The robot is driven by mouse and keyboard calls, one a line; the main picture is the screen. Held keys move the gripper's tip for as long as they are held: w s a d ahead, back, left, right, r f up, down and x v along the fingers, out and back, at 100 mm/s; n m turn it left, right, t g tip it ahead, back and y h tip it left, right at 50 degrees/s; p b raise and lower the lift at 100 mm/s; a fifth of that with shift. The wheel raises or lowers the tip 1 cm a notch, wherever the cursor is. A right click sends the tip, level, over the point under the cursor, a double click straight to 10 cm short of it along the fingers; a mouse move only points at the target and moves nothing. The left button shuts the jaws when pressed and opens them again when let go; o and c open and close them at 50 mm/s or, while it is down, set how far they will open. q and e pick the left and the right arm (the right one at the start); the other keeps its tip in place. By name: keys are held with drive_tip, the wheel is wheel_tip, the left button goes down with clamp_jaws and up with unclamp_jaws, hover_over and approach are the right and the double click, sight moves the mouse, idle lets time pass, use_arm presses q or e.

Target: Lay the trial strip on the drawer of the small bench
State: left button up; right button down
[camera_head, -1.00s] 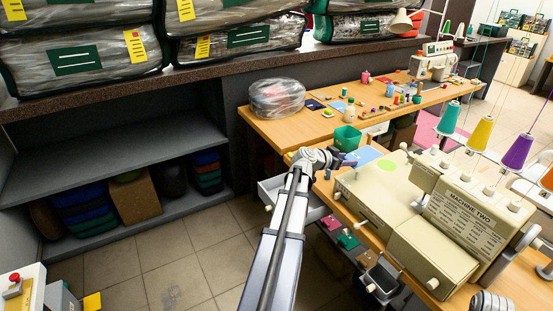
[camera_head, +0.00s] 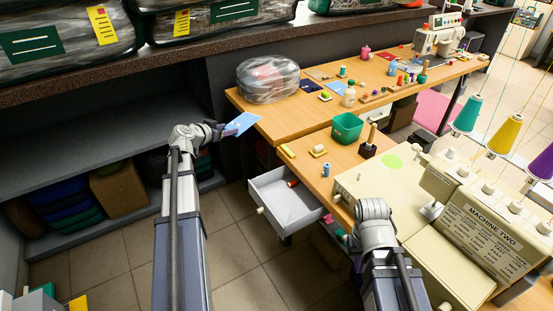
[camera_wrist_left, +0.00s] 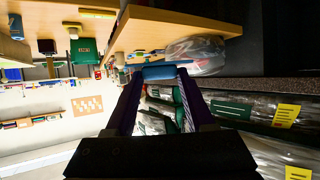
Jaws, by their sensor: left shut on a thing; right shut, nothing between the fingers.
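The light blue trial strip (camera_head: 246,121) is flat and held level off the bench's left edge, left of the drawer. My left gripper (camera_head: 230,129) is shut on its near end. In the left wrist view the strip (camera_wrist_left: 160,72) shows as a blue band between the fingertips. The small bench (camera_head: 318,160) has its grey drawer (camera_head: 270,190) pulled open to the left, below the strip and to its right. A small red item lies in the drawer. My right gripper (camera_head: 374,210) is in front of the cream machine, its fingers mostly hidden by the wrist.
A green bin (camera_head: 347,127), a stamp-like tool (camera_head: 368,146) and small spools stand on the bench. The cream machine (camera_head: 440,225) fills the right. A wrapped bundle (camera_head: 268,82) sits on the bench behind. Tiled floor is open left of the drawer.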

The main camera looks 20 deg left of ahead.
use_arm(q)
drive_tip(key=s+d+f+m+g+p, duration=0.1)
drive_tip(key=s+d+m+g+p, duration=0.1)
drive_tip(key=d, duration=0.6)
drive_tip(key=s+d+f+m+g+p, duration=0.1)
drive_tip(key=s+d+m+g+p, duration=0.1)
drive_tip(key=d, duration=0.7)
drive_tip(key=s+d+f+m+g+p, duration=0.1)
drive_tip(key=s+d+m+g+p, duration=0.1)
drive_tip(key=d+g+p, duration=0.2)
drive_tip(key=d+g, duration=0.2)
drive_tip(key=d, duration=0.2)
drive_tip(key=shift+s+d, duration=0.25)
drive_tip(key=shift+d, duration=0.1)
wheel_tip(320, 180, down, 11)
drive_tip(key=b, duration=1)
drive_tip(key=shift+r+b, duration=0.15)
drive_tip(key=shift+b, duration=0.25)
drive_tip(key=shift+f+b, duration=0.4)
drive_tip(key=shift+f, duration=0.05)
drive_tip(key=o, duration=1.6)
drive_tip(key=shift+c, duration=0.2)
drive_tip(key=shift+r, duration=0.2)
